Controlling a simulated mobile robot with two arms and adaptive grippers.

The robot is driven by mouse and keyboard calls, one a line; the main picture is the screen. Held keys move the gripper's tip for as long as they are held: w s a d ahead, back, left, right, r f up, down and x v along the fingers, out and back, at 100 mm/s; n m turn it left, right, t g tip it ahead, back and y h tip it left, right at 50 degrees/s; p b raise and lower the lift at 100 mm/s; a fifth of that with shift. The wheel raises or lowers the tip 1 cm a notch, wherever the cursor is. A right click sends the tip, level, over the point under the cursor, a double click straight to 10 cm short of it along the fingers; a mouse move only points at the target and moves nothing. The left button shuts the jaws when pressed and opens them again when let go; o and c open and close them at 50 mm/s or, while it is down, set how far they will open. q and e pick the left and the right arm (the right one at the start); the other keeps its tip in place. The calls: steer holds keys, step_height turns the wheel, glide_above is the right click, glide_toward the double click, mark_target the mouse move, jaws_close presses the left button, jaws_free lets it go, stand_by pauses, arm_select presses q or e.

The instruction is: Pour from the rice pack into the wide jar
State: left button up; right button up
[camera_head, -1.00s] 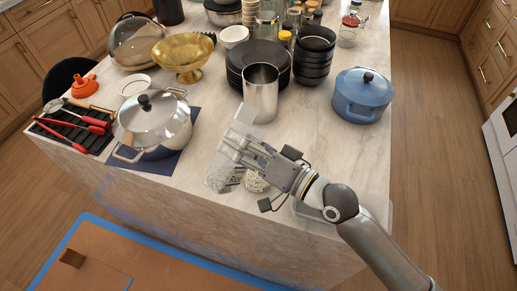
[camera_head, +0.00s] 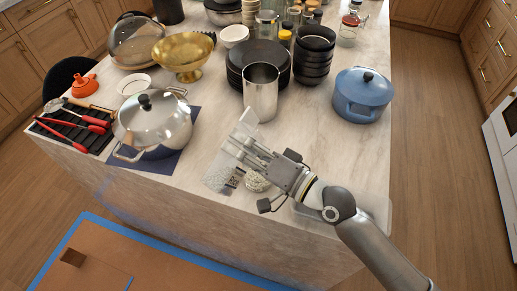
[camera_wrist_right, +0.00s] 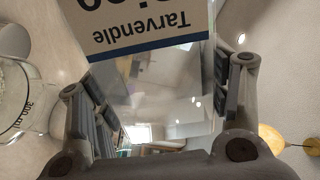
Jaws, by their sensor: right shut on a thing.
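My right gripper (camera_head: 252,155) is shut on the rice pack (camera_head: 216,180), a clear pack held tilted over the island's front edge. In the right wrist view the pack (camera_wrist_right: 150,28) is between the fingers, its printed label upside down; the part between the fingers looks clear and empty. White rice (camera_head: 257,182) shows as a rounded heap just below the gripper. The wide jar's clear walls around it are hard to make out. A clear round vessel with a millilitre mark (camera_wrist_right: 25,112) shows at the left of the wrist view. My left gripper is not in view.
A steel pot (camera_head: 155,125) stands left on a dark mat. A metal cylinder (camera_head: 261,98), black plates and bowls (camera_head: 314,60) stand behind the gripper. A blue pot (camera_head: 362,98) is to the right. The countertop between the cylinder and blue pot is clear.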

steer(key=shift+f+m, duration=0.2)
steer(key=shift+m, duration=0.1)
steer(key=shift+w+d+f+m, duration=0.1)
steer(key=shift+w+f+m, duration=0.1)
steer(key=shift+f+m, duration=0.5)
steer(key=shift+r, duration=0.1)
steer(key=shift+w+d+f+m+b, duration=0.15)
steer(key=shift+f+m+b, duration=0.5)
steer(key=shift+m, duration=0.25)
steer(key=shift+w+d+f+m, duration=0.15)
steer(key=shift+w+m, duration=0.1)
steer(key=shift+m, duration=0.55)
